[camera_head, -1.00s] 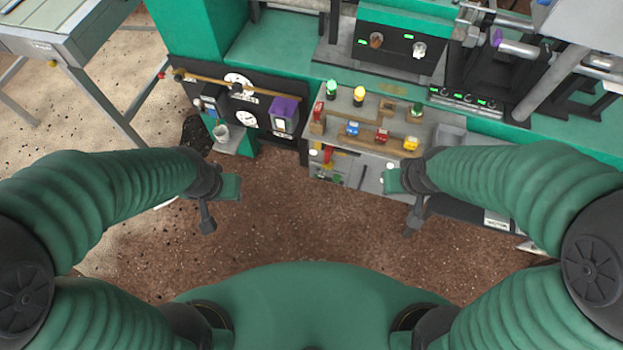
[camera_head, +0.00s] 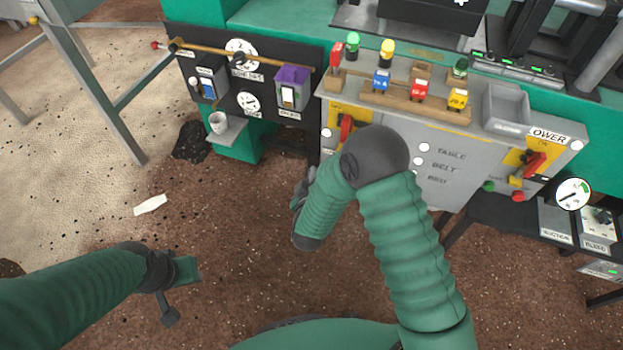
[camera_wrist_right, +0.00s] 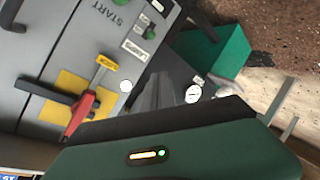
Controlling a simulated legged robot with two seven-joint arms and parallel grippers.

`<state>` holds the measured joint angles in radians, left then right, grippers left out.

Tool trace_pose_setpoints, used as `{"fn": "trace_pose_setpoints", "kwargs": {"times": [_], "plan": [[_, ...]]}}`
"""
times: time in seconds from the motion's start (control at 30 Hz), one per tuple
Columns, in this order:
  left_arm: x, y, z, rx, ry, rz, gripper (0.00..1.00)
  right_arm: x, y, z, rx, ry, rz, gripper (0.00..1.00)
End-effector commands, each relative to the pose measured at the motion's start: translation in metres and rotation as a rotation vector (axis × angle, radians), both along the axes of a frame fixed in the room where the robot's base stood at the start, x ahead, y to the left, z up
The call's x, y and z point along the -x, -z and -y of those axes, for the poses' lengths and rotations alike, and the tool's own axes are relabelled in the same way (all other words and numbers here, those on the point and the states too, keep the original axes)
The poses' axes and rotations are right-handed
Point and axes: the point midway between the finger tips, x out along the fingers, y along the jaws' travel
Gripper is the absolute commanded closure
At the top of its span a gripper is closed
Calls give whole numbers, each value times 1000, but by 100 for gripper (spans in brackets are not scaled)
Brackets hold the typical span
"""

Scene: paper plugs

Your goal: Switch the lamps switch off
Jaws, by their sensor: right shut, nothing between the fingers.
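A small green switch (camera_wrist_right: 149,33) sits on the grey panel in the right wrist view, beside a white label (camera_wrist_right: 133,50) that seems to read LAMPS. In the head view my right forearm hides that lower left part of the panel. The switch's position is too small to tell. My right gripper (camera_head: 299,195) is shut and empty, below and left of the grey panel (camera_head: 450,135), apart from it. My left gripper (camera_head: 178,285) hangs low over the floor at the left, far from the panel; its fingers are unclear.
A red-handled lever (camera_head: 346,128) on a yellow plate is close to the switch; it shows in the right wrist view (camera_wrist_right: 80,112). A black gauge board (camera_head: 270,75) stands to the left. Small coloured blocks (camera_head: 420,89) line the panel top.

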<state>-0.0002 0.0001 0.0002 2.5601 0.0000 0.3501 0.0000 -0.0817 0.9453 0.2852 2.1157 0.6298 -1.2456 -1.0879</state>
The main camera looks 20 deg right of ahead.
Motion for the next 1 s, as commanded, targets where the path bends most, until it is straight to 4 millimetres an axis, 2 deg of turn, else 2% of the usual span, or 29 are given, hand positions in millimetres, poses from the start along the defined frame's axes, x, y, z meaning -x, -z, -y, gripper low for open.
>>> {"fn": "trace_pose_setpoints", "kwargs": {"times": [0.37, 0.47, 0.83, 0.87, 1.0], "plan": [[0, 2, 0, 0, 0, 1, 64, -6, 2, 3, -2, 2, 2, 100], [0, 10, 0, 0, 0, 1, 64, -18, 9, 7, -2, 5, 3, 100], [0, 50, 0, 0, 0, 0, 64, -89, 40, 29, -2, 3, 3, 100], [0, 53, 0, 0, 0, 0, 64, -90, 43, 32, -2, 3, 1, 100], [0, 63, 0, 0, 0, 0, 64, -70, 51, 43, -1, 1, 0, 100]]}}
